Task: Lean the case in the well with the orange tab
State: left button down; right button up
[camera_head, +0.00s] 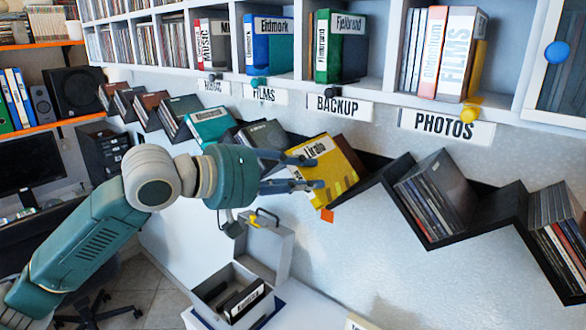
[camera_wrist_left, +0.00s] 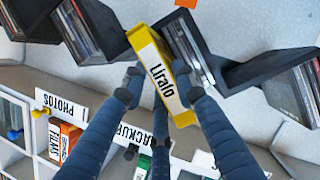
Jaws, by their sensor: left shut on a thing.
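My left gripper (camera_head: 314,172) is shut on a yellow case labelled Lirato (camera_head: 328,176), with a finger on either side of it. In the left wrist view the case (camera_wrist_left: 158,62) sits between the fingertips (camera_wrist_left: 160,86), its white label facing the camera. The case is tilted at a well of the black zigzag shelf (camera_head: 390,180), in front of dark cases. The orange tab (camera_head: 327,215) is just below the case's lower corner; it also shows in the left wrist view (camera_wrist_left: 186,3). I cannot tell whether the case rests on the shelf. My right gripper is not in view.
Other wells hold leaning cases, such as a dark stack (camera_head: 437,195) to the right and a teal case (camera_head: 210,125) to the left. Labelled cubbies, including PHOTOS (camera_head: 446,125), run above. An open grey box (camera_head: 214,284) with a case inside stands below.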

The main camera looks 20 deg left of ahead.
aim_at(316, 170)
pick_arm(q)
jog(key=shift+w+d+p, duration=0.25)
jog(key=shift+w+p, duration=0.2)
jog(key=shift+w, duration=0.2)
jog(key=shift+w+d+p, duration=0.2)
jog(key=shift+w+p, duration=0.2)
jog(key=shift+w, duration=0.2)
jog(key=shift+w+d+f+p, duration=0.1)
jog(key=shift+w+d+p, duration=0.1)
jog(key=shift+w, duration=0.2)
jog(key=shift+w+d+f+p, duration=0.1)
jog(key=shift+w+p, duration=0.1)
jog(key=shift+w, duration=0.15)
jog(key=c, duration=1.3)
grip_release()
jog(key=shift+s, duration=0.1)
jog(key=v, duration=1)
jog(key=shift+s+a+f, duration=0.15)
jog(key=shift+a, duration=0.15)
jog(key=shift+s+a+r, duration=0.25)
jog(key=shift+s+r, duration=0.1)
jog(key=shift+s, duration=0.15)
jog(key=shift+s, duration=0.1)
